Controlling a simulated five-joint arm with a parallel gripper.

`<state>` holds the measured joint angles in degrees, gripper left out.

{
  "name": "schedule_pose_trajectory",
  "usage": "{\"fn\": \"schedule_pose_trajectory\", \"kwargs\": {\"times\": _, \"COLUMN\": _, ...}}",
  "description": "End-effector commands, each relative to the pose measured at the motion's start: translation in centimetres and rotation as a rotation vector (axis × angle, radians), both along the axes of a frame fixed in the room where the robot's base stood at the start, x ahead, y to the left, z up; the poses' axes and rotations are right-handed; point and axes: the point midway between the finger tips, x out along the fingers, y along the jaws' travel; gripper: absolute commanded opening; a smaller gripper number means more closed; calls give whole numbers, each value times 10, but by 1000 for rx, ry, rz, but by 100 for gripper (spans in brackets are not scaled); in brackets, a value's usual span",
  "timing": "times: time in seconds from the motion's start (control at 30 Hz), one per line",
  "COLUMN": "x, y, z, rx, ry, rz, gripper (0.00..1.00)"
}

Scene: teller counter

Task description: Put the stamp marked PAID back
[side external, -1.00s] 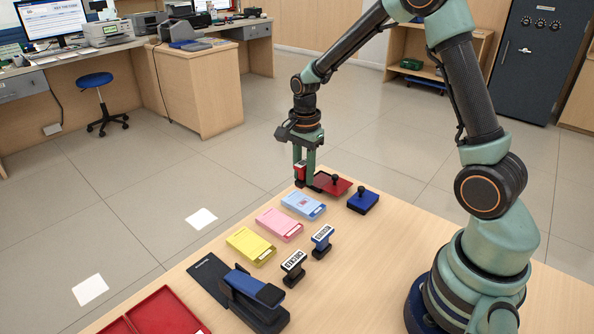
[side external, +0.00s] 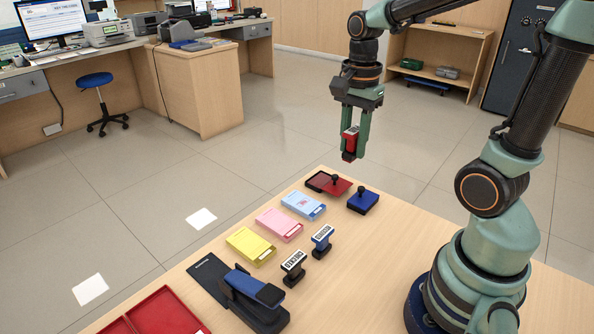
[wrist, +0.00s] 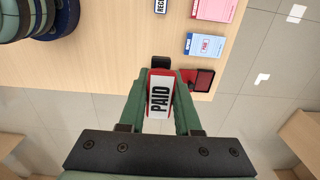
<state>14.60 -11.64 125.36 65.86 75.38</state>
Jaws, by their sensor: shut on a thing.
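My gripper (side external: 355,146) is shut on the red stamp (side external: 349,140), holding it in the air above and beyond the far end of the counter top. In the wrist view the stamp's white label reads PAID (wrist: 160,97), between my two fingers. Two other stamps, one with a black label (side external: 293,266) and one with a blue label (side external: 322,240), stand upright side by side on the counter.
Blue (side external: 300,203), pink (side external: 279,224) and yellow (side external: 250,245) paper pads line the left edge. A stapler-like device (side external: 248,290) and red tray (side external: 165,315) are nearer. The counter's right part is clear.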

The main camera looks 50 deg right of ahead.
Motion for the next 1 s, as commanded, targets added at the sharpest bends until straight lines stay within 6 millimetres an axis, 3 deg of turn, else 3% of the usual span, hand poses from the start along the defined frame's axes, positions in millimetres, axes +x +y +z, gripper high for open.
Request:
{"fn": "schedule_pose_trajectory", "kwargs": {"times": 0.17, "x": -6, "y": 1, "z": -10, "rx": 1, "ry": 4, "rz": 0, "gripper": 0}}
{"fn": "schedule_pose_trajectory", "kwargs": {"times": 0.7, "x": -6, "y": 1, "z": -133, "rx": 2, "ry": 7, "rz": 0, "gripper": 0}}
{"fn": "schedule_pose_trajectory", "kwargs": {"times": 1.0, "x": -5, "y": 1, "z": -162, "rx": 0, "ry": 1, "rz": 0, "gripper": 0}}
